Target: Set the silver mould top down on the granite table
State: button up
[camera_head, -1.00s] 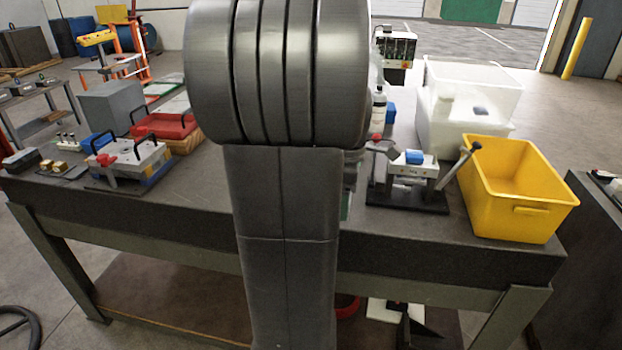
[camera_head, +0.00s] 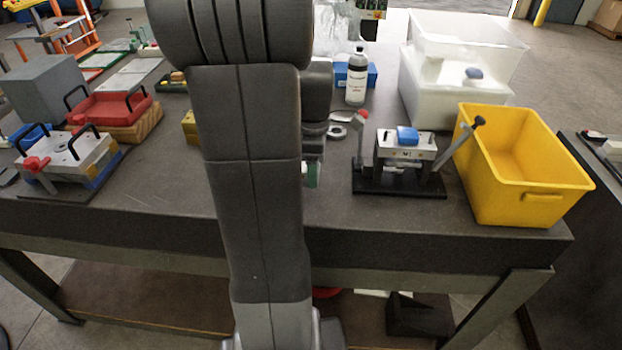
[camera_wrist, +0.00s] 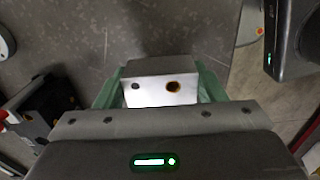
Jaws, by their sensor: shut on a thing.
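The silver mould top (camera_wrist: 160,92) is a block with a bright front face, two dark holes and a darker grey upper side. It sits between the green finger pads of my gripper (camera_wrist: 160,88) in the wrist view, and my gripper is shut on it. In the head view my own arm hides the block and most of my gripper; only a small green part shows beside the arm. The granite table (camera_head: 370,215) is dark grey and runs across the head view; its speckled top (camera_wrist: 90,40) lies behind the block in the wrist view. I cannot tell whether the block touches it.
A black fixture (camera_head: 400,188) with a silver block, blue piece and levers stands right of my arm, beside a yellow bin (camera_head: 525,200). A bottle (camera_head: 356,85) and white tubs (camera_head: 450,100) stand behind. A clamped plate mould (camera_head: 70,155) is left. Bare table lies between.

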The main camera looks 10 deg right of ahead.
aim_at(314, 191)
jog(key=shift+f, duration=2.1)
jog(key=shift+f, duration=0.1)
jog(key=o, duration=1.6)
jog(key=shift+o, duration=0.2)
notch_tip(314, 191, up, 12)
jog(key=shift+r, duration=0.1)
notch_tip(314, 191, down, 12)
jog(key=shift+s+f, duration=0.1)
jog(key=shift+f, duration=0.1)
notch_tip(314, 191, up, 2)
jog(key=shift+r, duration=0.55)
